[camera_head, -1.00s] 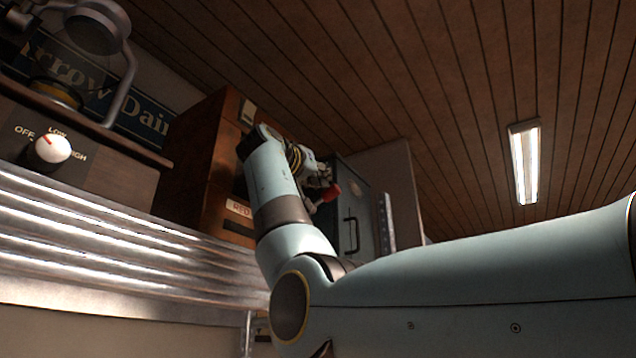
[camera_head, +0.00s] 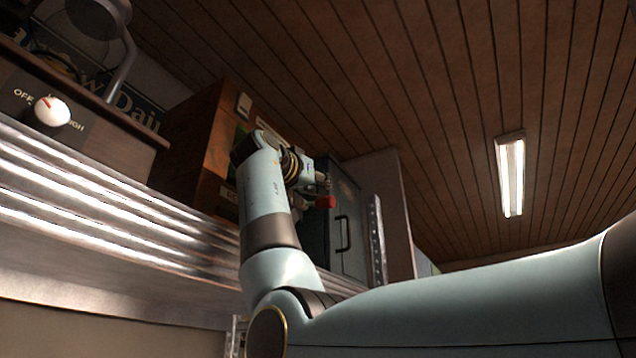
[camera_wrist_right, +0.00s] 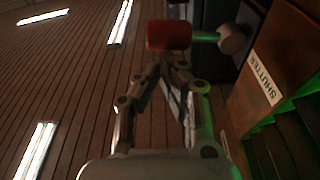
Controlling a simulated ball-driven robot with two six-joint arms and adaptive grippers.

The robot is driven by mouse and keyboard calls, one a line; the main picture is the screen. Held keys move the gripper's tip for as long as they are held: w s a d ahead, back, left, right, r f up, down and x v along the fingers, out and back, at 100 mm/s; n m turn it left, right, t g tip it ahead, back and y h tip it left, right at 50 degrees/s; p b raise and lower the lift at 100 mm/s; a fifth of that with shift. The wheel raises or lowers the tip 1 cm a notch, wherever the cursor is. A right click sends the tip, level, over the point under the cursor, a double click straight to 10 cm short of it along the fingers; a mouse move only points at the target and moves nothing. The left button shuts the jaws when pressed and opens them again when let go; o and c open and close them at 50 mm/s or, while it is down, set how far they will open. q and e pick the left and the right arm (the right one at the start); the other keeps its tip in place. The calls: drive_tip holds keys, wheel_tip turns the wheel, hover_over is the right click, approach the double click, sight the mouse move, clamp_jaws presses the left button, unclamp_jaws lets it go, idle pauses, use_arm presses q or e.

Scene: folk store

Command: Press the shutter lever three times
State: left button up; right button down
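The shutter lever has a red knob (camera_wrist_right: 168,35) on a short metal rod, which runs to a round hub (camera_wrist_right: 231,39) beside a "SHUTTER" label (camera_wrist_right: 264,78) in the right wrist view. The red knob also shows in the head view (camera_head: 325,202). My right gripper (camera_wrist_right: 165,62) has its fingertips together, close against the knob's side. It holds nothing, and I cannot tell whether it touches. In the head view my right gripper (camera_head: 321,183) is just above the knob. My left gripper is not in view.
A wooden cabinet (camera_head: 190,140) stands behind my right arm, with a grey door (camera_head: 345,215) with a black handle to its right. A metal ledge (camera_head: 110,210) and a panel with a white dial (camera_head: 50,112) lie left.

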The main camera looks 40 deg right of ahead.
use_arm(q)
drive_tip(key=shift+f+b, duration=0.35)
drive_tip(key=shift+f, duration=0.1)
use_arm(e)
drive_tip(key=shift+f, duration=0.8)
